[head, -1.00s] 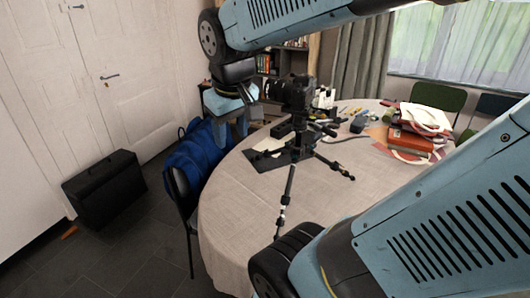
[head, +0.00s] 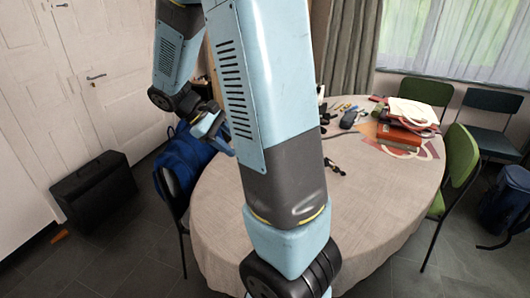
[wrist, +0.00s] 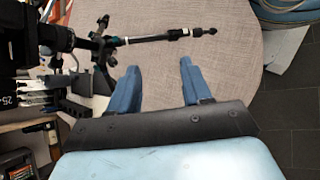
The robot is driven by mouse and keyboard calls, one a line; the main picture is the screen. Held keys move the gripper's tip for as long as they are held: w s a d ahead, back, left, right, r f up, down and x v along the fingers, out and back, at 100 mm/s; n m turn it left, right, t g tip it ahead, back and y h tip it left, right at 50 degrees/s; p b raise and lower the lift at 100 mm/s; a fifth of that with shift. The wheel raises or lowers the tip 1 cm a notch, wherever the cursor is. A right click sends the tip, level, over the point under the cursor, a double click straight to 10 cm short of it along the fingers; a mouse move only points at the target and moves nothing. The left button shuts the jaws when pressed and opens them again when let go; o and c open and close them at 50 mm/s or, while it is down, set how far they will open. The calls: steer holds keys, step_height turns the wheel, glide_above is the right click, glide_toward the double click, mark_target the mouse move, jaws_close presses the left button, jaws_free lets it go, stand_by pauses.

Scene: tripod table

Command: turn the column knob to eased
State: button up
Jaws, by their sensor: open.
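In the wrist view a black tripod (wrist: 98,50) stands on the table at the upper left, with a dark camera (wrist: 28,30) on it and one leg reaching right. In the head view my arm hides most of it; only a leg end (head: 335,167) shows. Small dark parts sit around the tripod's column, but I cannot tell which is the column knob or how it is set. My gripper (wrist: 158,68) is open and empty, both blue fingers apart, with tablecloth between them. The tripod is left of and beyond the fingers, apart from them in the picture.
The round table (head: 385,215) has a grey cloth, bare near its front. A chair with a blue jacket (head: 190,155) stands left, close to my gripper. Green chairs (head: 460,165) stand right.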

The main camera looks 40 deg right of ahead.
steer(key=w+d+f+n+g+h, duration=0.35)
steer(key=w+f+n+h, duration=0.25)
steer(key=w+f+h, duration=0.5)
steer(key=s+d+y, duration=0.1)
steer(key=s+d, duration=0.6)
steer(key=d, duration=0.6)
steer(key=shift+d+f+t, duration=0.15)
steer(key=shift+f+t, duration=0.2)
steer(key=shift+f, duration=0.05)
steer(key=shift+c, duration=0.2)
